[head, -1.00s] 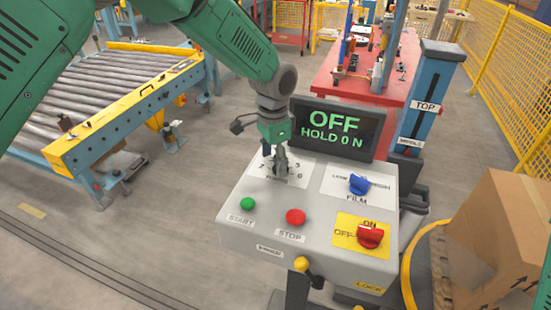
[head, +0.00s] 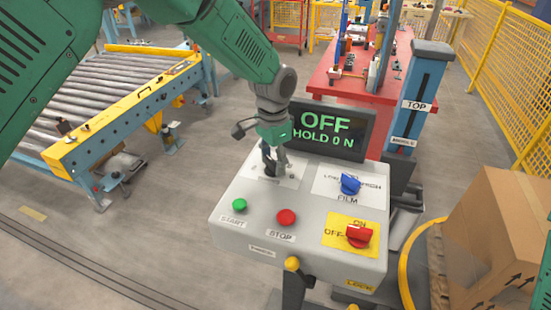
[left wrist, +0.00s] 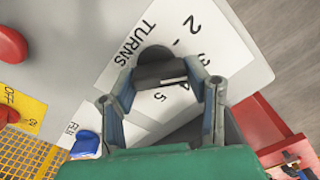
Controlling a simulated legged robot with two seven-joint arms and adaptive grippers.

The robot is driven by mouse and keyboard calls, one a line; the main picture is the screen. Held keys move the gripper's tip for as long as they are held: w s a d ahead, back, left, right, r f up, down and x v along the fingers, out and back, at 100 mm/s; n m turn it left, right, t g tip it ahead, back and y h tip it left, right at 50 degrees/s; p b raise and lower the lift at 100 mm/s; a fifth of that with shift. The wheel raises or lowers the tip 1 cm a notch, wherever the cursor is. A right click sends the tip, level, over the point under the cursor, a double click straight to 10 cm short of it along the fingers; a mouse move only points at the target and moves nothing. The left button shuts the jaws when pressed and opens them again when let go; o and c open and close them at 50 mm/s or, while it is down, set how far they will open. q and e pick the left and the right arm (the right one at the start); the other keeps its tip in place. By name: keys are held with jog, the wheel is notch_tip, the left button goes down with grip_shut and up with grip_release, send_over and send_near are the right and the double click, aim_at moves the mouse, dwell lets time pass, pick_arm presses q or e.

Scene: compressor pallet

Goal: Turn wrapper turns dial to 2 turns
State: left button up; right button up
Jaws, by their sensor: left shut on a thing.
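The turns dial (left wrist: 158,68) is a dark knob on a white plate marked TURNS with numbers around it, at the upper left of the grey control panel (head: 238,188). My left gripper (left wrist: 163,82) is shut on this dial, with a finger on each side of it in the left wrist view. In the head view the left gripper (head: 272,163) reaches down onto the plate and hides most of the dial. The number 2 shows beyond the dial in the left wrist view; the dial's pointer setting cannot be told. My right gripper is not in view.
The panel also carries a green START button (head: 239,205), a red STOP button (head: 286,217), a blue FILM knob (head: 350,184) and a red OFF-ON knob (head: 359,236). The display (head: 330,128) behind reads OFF, HOLD 0 N. A cardboard box (head: 500,240) stands at the right.

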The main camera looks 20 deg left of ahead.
aim_at(273, 161)
pick_arm(q)
jog(key=shift+s+d+n, duration=0.15)
jog(key=shift+n, duration=0.25)
jog(key=shift+a+n+p, duration=0.3)
jog(key=shift+n+p, duration=0.45)
jog(key=shift+n, duration=0.45)
jog(key=shift+s+f+n+p, duration=0.1)
jog(key=shift+n+p, duration=0.45)
jog(key=shift+n, duration=1.35)
jog(key=shift+f, duration=0.1)
jog(key=o, duration=1.1)
jog(key=shift+o, duration=0.2)
jog(key=shift+r, duration=0.2)
jog(key=shift+r, duration=0.1)
notch_tip(273, 161, up, 12)
jog(key=shift+d, duration=0.15)
